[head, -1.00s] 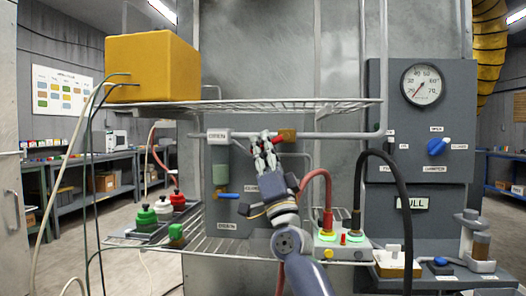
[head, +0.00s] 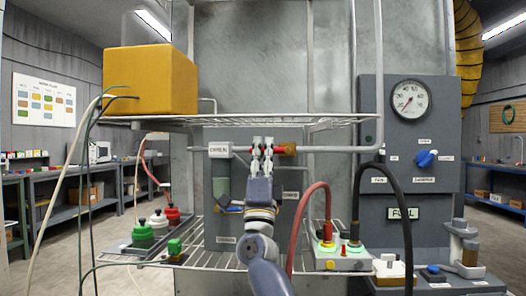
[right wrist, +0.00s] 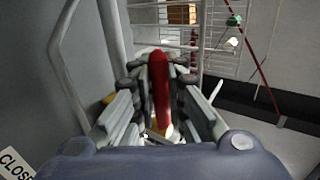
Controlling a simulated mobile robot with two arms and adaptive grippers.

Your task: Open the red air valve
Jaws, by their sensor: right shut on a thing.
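The red air valve handle (right wrist: 160,90) lies between the fingers of my right gripper (right wrist: 158,105) in the right wrist view. The fingers hide most of the handle in the head view. My left gripper does not show.
A wire shelf (head: 320,121) with a yellow box (head: 150,80) sits just above the pipe. A lower rack (head: 200,257) holds green, white and red knobs. A gauge panel (head: 400,160) stands right. A red hose (head: 308,200) and black hose (head: 405,215) rise near my arm.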

